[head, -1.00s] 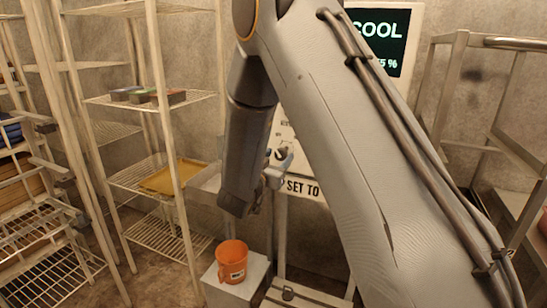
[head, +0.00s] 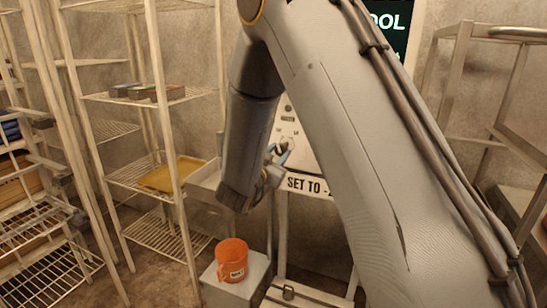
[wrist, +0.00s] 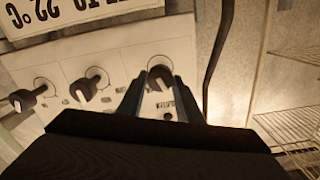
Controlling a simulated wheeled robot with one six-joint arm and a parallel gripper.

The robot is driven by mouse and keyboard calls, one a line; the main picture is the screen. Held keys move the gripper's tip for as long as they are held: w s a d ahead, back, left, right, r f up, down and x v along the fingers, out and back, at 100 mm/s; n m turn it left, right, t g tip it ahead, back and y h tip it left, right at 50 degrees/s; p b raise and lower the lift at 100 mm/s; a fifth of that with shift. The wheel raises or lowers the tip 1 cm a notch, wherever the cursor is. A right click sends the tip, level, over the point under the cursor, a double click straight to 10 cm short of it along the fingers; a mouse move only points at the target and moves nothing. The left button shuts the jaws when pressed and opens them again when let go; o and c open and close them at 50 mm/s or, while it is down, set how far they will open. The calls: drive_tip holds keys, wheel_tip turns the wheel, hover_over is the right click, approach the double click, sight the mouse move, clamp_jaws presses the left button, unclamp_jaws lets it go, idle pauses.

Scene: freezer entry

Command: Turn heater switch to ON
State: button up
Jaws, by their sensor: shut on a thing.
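The heater switch is a dark rotary knob (wrist: 160,72) on a round pale dial, the rightmost of three knobs in the wrist view. My gripper (wrist: 160,80) has one finger on each side of it and is shut on it. In the head view my gripper (head: 279,154) is at the lower left of the white control panel (head: 302,150). A small label sits beside the knob, partly hidden by the fingers and too blurred to read surely. The knob's exact pointing direction is hard to tell.
Two other knobs, a middle one (wrist: 88,90) and a left one (wrist: 28,98), share the panel. A "SET TO" sign (head: 307,185) is under it. An orange mug (head: 231,262) stands on a grey box below my gripper. Wire shelves (head: 130,175) stand left, a metal frame right.

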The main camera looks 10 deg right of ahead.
drive_tip(key=m+b, duration=0.3)
drive_tip(key=shift+f+m, duration=0.1)
drive_tip(key=shift+m, duration=0.2)
drive_tip(key=m+b, duration=0.3)
drive_tip(key=shift+a+m+b, duration=0.1)
drive_tip(key=shift+m+b, duration=0.2)
drive_tip(key=shift+b, duration=0.05)
drive_tip(key=m+b, duration=0.3)
drive_tip(key=b, duration=0.1)
drive_tip(key=shift+m, duration=0.4)
drive_tip(key=shift+r, duration=0.25)
drive_tip(key=o, duration=0.9)
drive_tip(key=shift+a, duration=0.15)
drive_tip(key=shift+o, duration=0.7)
drive_tip(key=shift+f, duration=0.1)
drive_tip(key=shift+d, duration=0.2)
